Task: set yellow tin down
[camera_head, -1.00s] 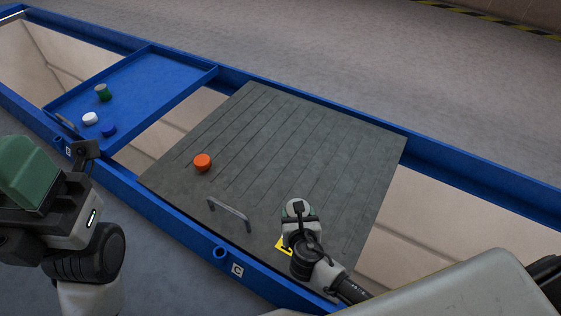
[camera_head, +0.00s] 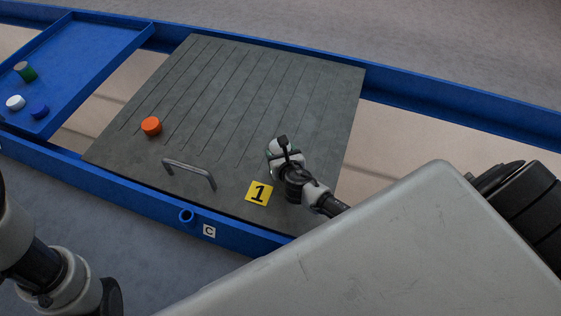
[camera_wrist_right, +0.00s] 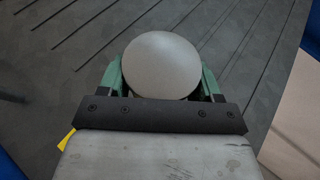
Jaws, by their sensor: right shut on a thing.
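My right gripper (camera_head: 277,151) is over the right part of the grey-green grooved panel (camera_head: 235,110). In the right wrist view its green fingers (camera_wrist_right: 161,82) are shut on a round tin with a plain pale grey top (camera_wrist_right: 161,64). The fingers sit on either side of it. Its side colour is hidden, so I see no yellow on it. I cannot tell whether its base touches the panel. My left gripper is out of view; only parts of my left arm show at the lower left.
An orange tin (camera_head: 151,126) stands on the panel's left part, near a metal handle (camera_head: 190,170). A yellow "1" label (camera_head: 259,193) lies near the front edge. The blue tray (camera_head: 85,50) at left holds green, white and blue tins. Blue rails border open gaps.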

